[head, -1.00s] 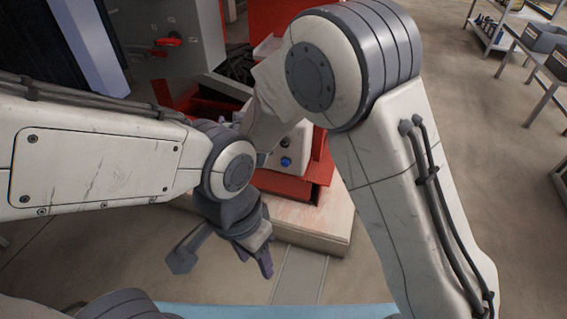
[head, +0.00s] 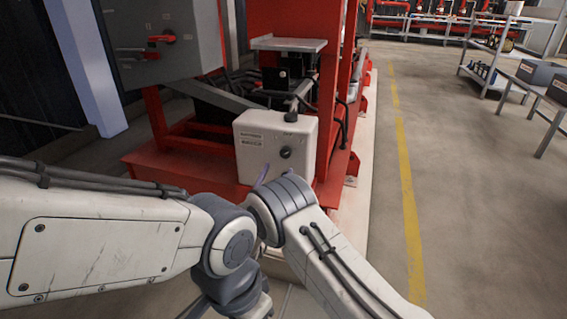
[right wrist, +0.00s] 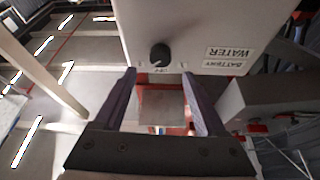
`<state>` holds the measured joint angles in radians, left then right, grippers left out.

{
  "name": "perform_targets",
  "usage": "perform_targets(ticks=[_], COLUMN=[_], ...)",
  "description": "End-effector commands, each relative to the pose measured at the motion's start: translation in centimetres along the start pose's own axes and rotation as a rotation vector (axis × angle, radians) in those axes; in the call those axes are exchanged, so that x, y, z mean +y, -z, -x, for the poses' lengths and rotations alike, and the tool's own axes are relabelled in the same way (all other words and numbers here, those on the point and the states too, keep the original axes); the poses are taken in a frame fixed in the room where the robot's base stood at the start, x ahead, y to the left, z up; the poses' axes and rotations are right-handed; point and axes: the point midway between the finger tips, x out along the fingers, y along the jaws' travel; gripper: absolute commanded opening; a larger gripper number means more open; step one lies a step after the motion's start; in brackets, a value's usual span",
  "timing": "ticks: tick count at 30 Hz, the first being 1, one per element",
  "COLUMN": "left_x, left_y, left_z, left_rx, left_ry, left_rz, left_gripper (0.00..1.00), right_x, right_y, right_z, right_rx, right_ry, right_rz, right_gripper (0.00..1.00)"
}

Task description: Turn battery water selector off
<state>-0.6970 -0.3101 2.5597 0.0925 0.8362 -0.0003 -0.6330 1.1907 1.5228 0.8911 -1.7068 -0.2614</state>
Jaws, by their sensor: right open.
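The battery water selector is a black knob (right wrist: 160,54) on a white box (right wrist: 200,22) in the right wrist view. The box carries an upside-down BATTERY WATER label (right wrist: 229,56), and OFF is marked by the knob. In the head view, the knob (head: 286,153) is on the front face of the white box (head: 265,165). My right gripper (right wrist: 166,72) is open and empty, its fingers either side of the knob's line but short of it. My left gripper (head: 238,305) is partly cut off at the bottom edge.
A red pump frame (head: 332,90) stands behind and around the box. A grey cabinet with a red handle (head: 163,38) is at left. Open floor with a yellow line (head: 405,170) lies right, with metal shelving (head: 500,60) farther off.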

Motion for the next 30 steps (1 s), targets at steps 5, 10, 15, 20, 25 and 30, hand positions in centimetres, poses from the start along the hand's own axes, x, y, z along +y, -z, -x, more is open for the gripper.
perform_targets(ticks=[5, 10, 15, 20, 25, 30], left_x=[-0.1, -0.2, -0.2, -0.2, -0.2, -0.2], left_y=[-0.1, -0.2, -0.2, -0.2, -0.2, -0.2], left_z=[-1.9, -2.8, -3.0, -2.9, -2.9, -2.9], left_rx=[0.000, 0.000, 0.000, 0.000, 0.000, 0.000], left_ry=[0.000, 0.000, 0.000, 0.000, 0.000, 0.000], left_rz=[0.000, 0.000, 0.000, 0.000, 0.000, 0.000], left_gripper=[0.50, 0.50, 0.50, 0.50, 0.50, 0.50], right_x=[0.1, 0.1, 0.0, 0.0, 0.0, 0.0], right_y=[-0.3, -0.2, -0.1, 0.0, 0.0, 0.0], right_z=[-3.4, -5.6, -6.6, -6.7, -6.7, -6.7], right_rx=[0.003, 0.001, 0.000, 0.000, -0.001, -0.001], right_ry=[-0.003, 0.000, 0.001, 0.002, 0.002, 0.002], right_rz=[-0.003, -0.001, 0.000, 0.000, 0.000, 0.000], right_gripper=[0.73, 0.73, 0.73, 0.73, 0.43, 0.00])
